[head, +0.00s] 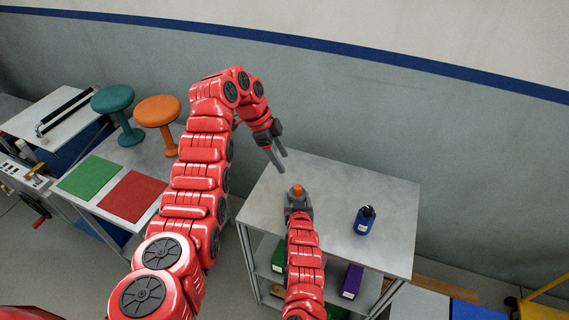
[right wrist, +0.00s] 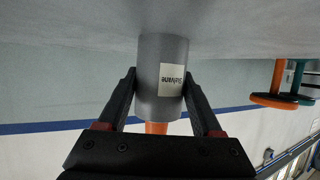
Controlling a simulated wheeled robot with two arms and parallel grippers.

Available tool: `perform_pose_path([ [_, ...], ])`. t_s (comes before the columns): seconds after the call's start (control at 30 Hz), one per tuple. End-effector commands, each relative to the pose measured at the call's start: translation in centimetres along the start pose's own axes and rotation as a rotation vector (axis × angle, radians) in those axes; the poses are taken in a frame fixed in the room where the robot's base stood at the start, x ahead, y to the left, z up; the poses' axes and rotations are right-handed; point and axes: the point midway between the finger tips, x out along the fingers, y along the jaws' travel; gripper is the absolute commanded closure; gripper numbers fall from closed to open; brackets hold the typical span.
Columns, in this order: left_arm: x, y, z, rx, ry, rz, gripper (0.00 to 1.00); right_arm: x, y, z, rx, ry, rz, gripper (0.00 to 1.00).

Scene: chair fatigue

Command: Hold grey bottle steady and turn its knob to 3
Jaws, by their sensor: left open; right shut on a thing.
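The grey bottle (right wrist: 162,75) stands on the grey table (head: 345,180) and carries a white label in the right wrist view. Its orange knob (head: 297,190) shows on top in the head view, and part of it shows in the right wrist view (right wrist: 156,127). My right gripper (right wrist: 160,88) is shut on the bottle, with one finger on each side of its body. The bottle's body is mostly hidden by my right gripper in the head view. My left gripper (head: 279,159) is open and empty, up and left of the knob and apart from it. The knob's setting is too small to read.
A blue bottle (head: 364,220) with a dark top stands on the table to the right of the grey bottle. Green and purple (head: 351,281) boxes sit on shelves below. At left are a teal stool (head: 118,110), an orange stool (head: 158,117), and green and red mats (head: 130,196).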

Motion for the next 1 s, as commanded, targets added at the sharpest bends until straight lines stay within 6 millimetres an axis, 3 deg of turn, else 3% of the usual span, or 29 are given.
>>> perform_pose_path([
  [0.3,0.0,0.0,0.0,0.0,0.0,0.0,0.35,0.0,0.0,0.0,0.0,0.0,0.0,1.0],
  [0.33,0.0,0.0,0.0,0.0,0.0,0.001,0.35,0.0,0.0,0.0,0.0,0.0,0.0,0.28],
  [0.5,0.0,0.0,0.0,0.0,0.0,0.001,0.35,0.0,0.0,0.0,0.0,0.0,0.0,0.0],
  [0.8,0.1,0.0,0.0,0.001,0.0,0.0,0.35,-0.2,0.0,0.0,0.0,0.0,0.0,0.0],
  [1.0,0.0,0.0,0.0,0.001,0.0,0.0,0.35,-1.7,-0.1,0.2,0.002,-0.005,0.002,0.0],
])
